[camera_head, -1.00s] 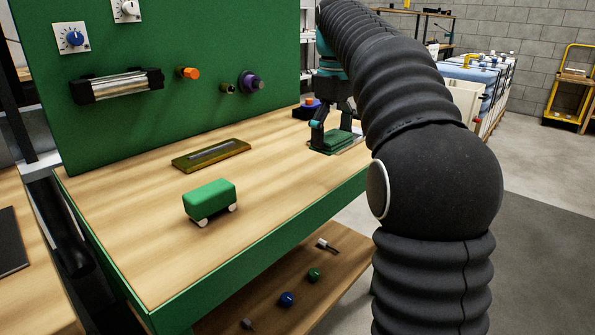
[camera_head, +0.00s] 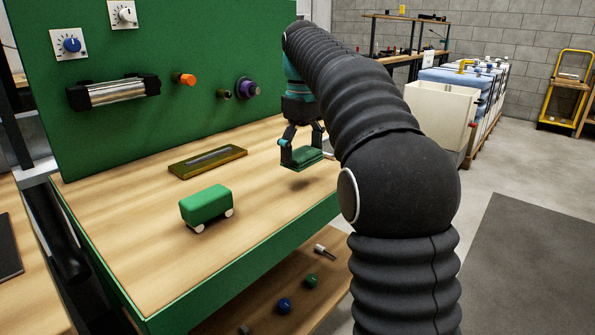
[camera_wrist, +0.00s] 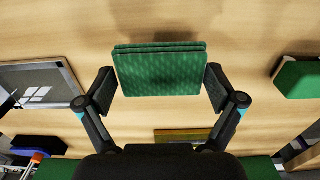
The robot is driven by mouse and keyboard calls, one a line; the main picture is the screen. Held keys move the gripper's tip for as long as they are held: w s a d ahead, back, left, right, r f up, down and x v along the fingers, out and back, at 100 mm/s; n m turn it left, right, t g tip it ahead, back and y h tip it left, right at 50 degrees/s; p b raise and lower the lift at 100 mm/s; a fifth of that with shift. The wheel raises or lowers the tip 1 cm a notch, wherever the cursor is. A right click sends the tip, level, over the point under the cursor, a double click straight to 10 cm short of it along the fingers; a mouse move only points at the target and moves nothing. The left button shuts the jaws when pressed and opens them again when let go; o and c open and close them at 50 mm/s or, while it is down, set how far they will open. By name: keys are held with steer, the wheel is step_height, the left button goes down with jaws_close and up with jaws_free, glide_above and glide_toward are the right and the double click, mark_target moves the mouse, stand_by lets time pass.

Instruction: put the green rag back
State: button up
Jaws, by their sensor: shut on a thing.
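The green rag (camera_head: 303,158) is a flat folded cloth held between the two fingers of my gripper (camera_head: 301,150). In the head view it hangs a little above the wooden bench top, with a shadow below it. In the wrist view the rag (camera_wrist: 161,70) spans the gap between the fingertips of my gripper (camera_wrist: 160,90), which are closed on its left and right edges. My arm hides the bench's far right part in the head view.
On the bench (camera_head: 130,260) are a green toy-like cart (camera_head: 206,205) and a yellow-brown tray (camera_head: 207,162). A dark flat panel (camera_wrist: 38,88) lies at the left in the wrist view. A green board (camera_head: 190,45) with knobs stands behind. Bare wood lies around the cart.

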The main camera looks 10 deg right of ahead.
mark_target(297, 182)
steer(key=shift+w+a+f, duration=0.1)
steer(key=shift+a+f, duration=0.35)
steer(key=shift+a, duration=0.1)
steer(key=shift+f+b, duration=0.5)
steer(key=shift+f, duration=1.4)
steer(key=shift+f, duration=0.2)
steer(key=o, duration=0.9)
steer(key=shift+r, duration=0.15)
step_height(297, 182, up, 12)
steer(key=shift+f+p, duration=0.2)
steer(key=shift+p, duration=0.45)
steer(key=shift+r, duration=0.25)
